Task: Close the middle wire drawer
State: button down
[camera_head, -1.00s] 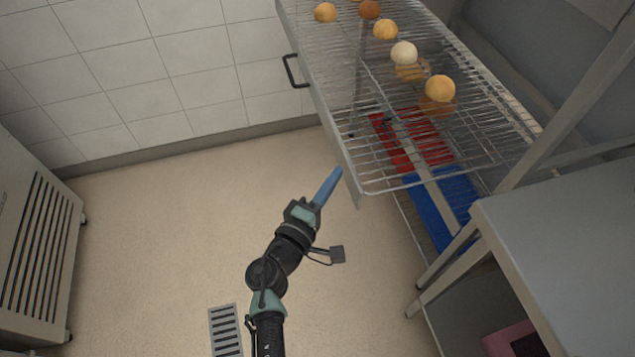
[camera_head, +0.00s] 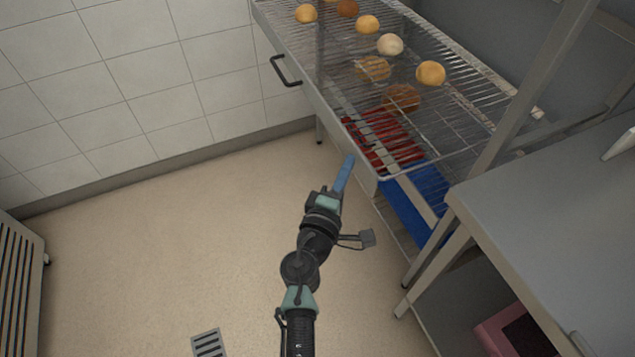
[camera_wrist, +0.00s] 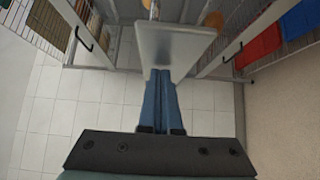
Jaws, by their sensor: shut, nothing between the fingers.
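A wire drawer (camera_head: 450,136) with several round buns is pulled out over the floor in the head view. It appears to be the middle one. Its black handle (camera_head: 285,71) is on the front panel, away from my gripper. My gripper (camera_head: 347,167) is shut and empty, its blue fingers by the near end of that panel. In the wrist view the fingers (camera_wrist: 160,76) point at the grey panel (camera_wrist: 174,42), and their tips overlap its lower edge. I cannot tell whether they touch it.
Red items (camera_head: 385,140) and blue items (camera_head: 418,205) lie on a lower level. In the wrist view, a handled drawer with brown goods (camera_wrist: 50,25) is at left. A metal table (camera_head: 545,215) stands right.

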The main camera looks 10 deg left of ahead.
aim_at(406, 146)
jog(key=w+d+b, duration=0.1)
jog(key=w+d, duration=0.1)
jog(key=d, duration=0.1)
jog(key=w+d+b, duration=0.1)
jog(key=w+d, duration=0.2)
jog(key=d, duration=0.1)
jog(key=w+d+b, duration=0.1)
jog(key=w+d, duration=0.1)
jog(key=d, duration=0.2)
jog(key=shift+w+d, duration=0.25)
jog(key=shift+w, duration=0.1)
jog(key=shift+a, duration=0.15)
